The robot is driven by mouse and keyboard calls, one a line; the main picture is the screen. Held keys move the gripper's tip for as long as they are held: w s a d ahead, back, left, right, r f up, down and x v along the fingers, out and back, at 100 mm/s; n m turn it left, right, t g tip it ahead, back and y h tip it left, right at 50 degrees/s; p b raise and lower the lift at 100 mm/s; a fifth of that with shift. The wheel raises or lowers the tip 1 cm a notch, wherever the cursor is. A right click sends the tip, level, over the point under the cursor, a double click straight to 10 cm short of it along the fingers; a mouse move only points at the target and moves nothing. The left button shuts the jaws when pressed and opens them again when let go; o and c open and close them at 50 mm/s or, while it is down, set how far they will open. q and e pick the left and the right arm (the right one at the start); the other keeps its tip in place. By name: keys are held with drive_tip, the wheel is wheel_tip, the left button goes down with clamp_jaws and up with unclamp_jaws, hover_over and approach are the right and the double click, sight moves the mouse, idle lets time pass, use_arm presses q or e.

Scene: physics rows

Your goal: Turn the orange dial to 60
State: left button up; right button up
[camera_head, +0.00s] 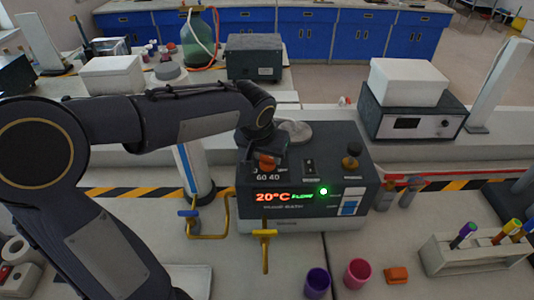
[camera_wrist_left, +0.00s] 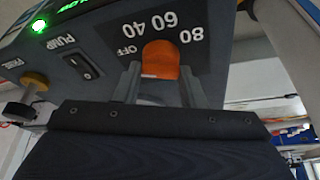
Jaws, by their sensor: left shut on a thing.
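The orange dial (camera_head: 266,161) is on the top left of a dark water bath unit (camera_head: 300,204). Its display (camera_head: 283,196) reads 20°C FLOW. In the left wrist view the dial (camera_wrist_left: 161,59) sits between the two fingers of my left gripper (camera_wrist_left: 160,84), which is shut on it. The scale (camera_wrist_left: 157,27) around it shows OFF, 40, 60 and 80, upside down. In the head view my left gripper (camera_head: 262,148) hides part of the dial and scale. My right gripper is not in view.
A pump switch (camera_head: 309,166) and a yellowish knob (camera_head: 351,162) are on the same unit. Purple (camera_head: 317,282) and pink cups (camera_head: 357,272) and a tube rack (camera_head: 475,254) are at the right front.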

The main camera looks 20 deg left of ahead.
use_arm(q)
drive_tip(key=m, duration=0.2)
drive_tip(key=m+h, duration=0.1)
drive_tip(key=m, duration=0.1)
drive_tip(key=shift+a+m+h, duration=0.15)
drive_tip(key=shift+m+h, duration=0.15)
drive_tip(key=m, duration=0.2)
drive_tip(key=m+g+h, duration=0.1)
drive_tip(key=m, duration=0.1)
drive_tip(key=shift+w+m+h, duration=0.1)
drive_tip(key=shift+m+h, duration=0.2)
drive_tip(key=m, duration=0.2)
drive_tip(key=m+g+h+b, duration=0.1)
drive_tip(key=m, duration=0.1)
drive_tip(key=shift+a+m+g, duration=0.1)
drive_tip(key=shift+m+g, duration=0.2)
drive_tip(key=shift+w+m+g, duration=0.1)
drive_tip(key=shift+m+g, duration=0.7)
drive_tip(key=shift+m, duration=1.2)
drive_tip(key=o, duration=1)
